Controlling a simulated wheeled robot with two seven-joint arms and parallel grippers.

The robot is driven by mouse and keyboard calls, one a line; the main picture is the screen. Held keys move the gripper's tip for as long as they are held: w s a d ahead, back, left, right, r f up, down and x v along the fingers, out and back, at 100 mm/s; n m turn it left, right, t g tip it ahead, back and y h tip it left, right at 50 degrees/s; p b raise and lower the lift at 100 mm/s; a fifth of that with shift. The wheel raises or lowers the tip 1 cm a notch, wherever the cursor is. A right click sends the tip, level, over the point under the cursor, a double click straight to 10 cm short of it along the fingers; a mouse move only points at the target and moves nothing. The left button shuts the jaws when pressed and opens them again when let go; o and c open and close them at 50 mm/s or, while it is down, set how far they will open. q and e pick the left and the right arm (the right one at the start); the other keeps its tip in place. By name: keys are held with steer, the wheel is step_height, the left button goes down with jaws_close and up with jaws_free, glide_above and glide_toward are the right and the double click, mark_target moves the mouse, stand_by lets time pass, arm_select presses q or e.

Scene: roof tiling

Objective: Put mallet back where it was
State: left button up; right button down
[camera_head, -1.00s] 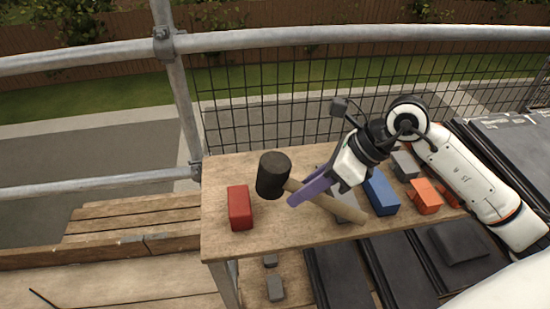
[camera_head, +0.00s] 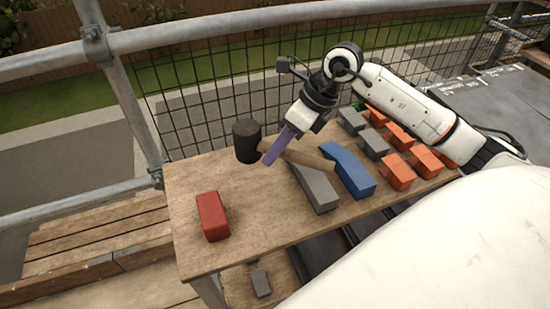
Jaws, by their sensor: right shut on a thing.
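The mallet has a black head (camera_head: 247,141) and a pale wooden handle (camera_head: 308,158). My right gripper (camera_head: 274,150) has its purple fingers shut on the handle close to the head. The mallet appears raised above the back part of the wooden table (camera_head: 205,174), its head to the left and its handle pointing right over a grey block. The fingers hide a short stretch of the handle. My left gripper is not in view.
On the table are a red block (camera_head: 212,216), a long grey block (camera_head: 316,189), a long blue block (camera_head: 348,170) and several orange (camera_head: 397,172) and small grey blocks (camera_head: 374,143) at right. Bare tabletop lies between the red and grey blocks. Scaffold rails (camera_head: 240,33) and mesh stand behind.

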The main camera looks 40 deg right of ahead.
step_height(320, 180, down, 3)
steer(key=shift+r, duration=0.1)
steer(key=shift+w, duration=0.1)
steer(key=shift+f+b, duration=0.45)
steer(key=shift+f, duration=0.2)
steer(key=c, duration=1.5)
jaws_free()
steer(key=shift+c, duration=0.2)
